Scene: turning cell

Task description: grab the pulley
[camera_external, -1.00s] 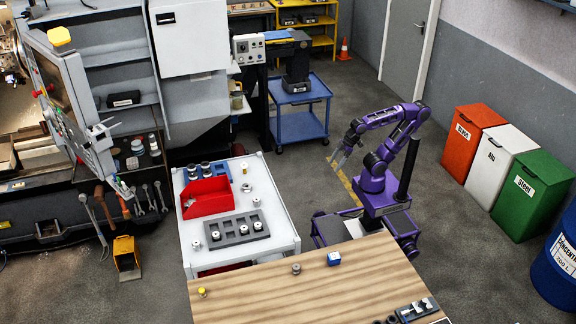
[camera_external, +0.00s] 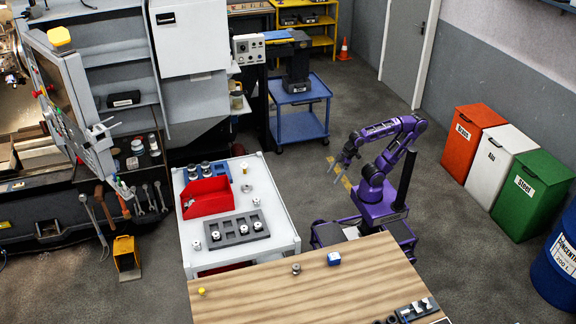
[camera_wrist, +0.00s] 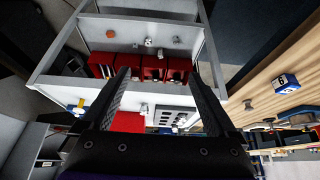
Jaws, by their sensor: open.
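Several small silver, round parts stand on the white cart (camera_external: 283,233). One is near its back edge (camera_external: 245,168), one is behind the grey tray (camera_external: 256,201), and one is at the left edge (camera_external: 196,245). Others sit in the grey slotted tray (camera_external: 243,239). A small grey-brown part (camera_external: 296,269) stands on the wooden table. I cannot tell which of these is the pulley. My gripper (camera_external: 337,169) is apart from the cart, to its right, over the floor. In the wrist view my gripper (camera_wrist: 160,82) is open, with nothing between its fingers.
A red bin (camera_external: 206,196) stands on the cart. The wooden table (camera_external: 350,290) in front holds a blue box (camera_external: 334,258) and a yellow part (camera_external: 202,291). Floor (camera_external: 310,190) lies between me and the cart. A blue trolley (camera_external: 300,125) stands behind.

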